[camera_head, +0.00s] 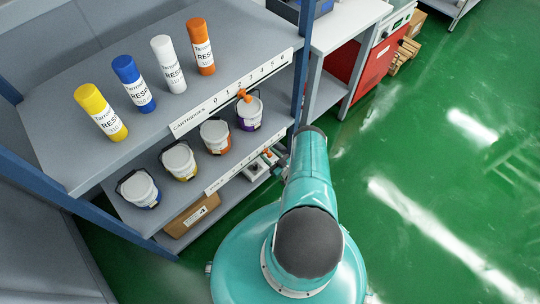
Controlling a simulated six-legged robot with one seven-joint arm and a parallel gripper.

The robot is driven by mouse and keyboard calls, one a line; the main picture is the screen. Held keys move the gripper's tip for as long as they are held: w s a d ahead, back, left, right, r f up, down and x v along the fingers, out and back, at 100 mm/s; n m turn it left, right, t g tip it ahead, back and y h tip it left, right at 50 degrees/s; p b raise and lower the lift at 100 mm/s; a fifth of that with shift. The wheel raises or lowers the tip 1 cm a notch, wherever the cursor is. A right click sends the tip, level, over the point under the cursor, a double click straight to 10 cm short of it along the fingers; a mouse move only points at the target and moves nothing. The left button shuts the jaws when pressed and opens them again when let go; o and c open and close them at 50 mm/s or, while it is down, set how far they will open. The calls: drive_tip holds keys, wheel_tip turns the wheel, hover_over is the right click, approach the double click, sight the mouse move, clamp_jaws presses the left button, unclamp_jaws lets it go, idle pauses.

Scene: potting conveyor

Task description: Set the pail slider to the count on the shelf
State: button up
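The pail strip (222,182) runs along the front edge of the lower shelf. Its small orange slider (267,152) sits toward the right part of the strip; the digits there are too small to read. Several white pails with lids stand in a row on that shelf: a blue-banded pail (139,189), a yellow-banded one (181,162), an orange-banded one (215,137) and a purple-banded one (250,114). My teal arm rises in front of the shelf's right end.
The upper shelf (60,150) holds yellow, blue, white and orange cartridges. Its cartridge strip (190,120) has an orange slider (244,96) near the 2. A cardboard box (192,215) lies below the pails. A blue post (303,65) stands at right. Green floor at right is open.

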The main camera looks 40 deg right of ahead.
drive_tip(key=s, duration=1.3)
drive_tip(key=shift+s+d, duration=0.2)
drive_tip(key=shift+s, duration=0.2)
drive_tip(key=shift+s, duration=0.1)
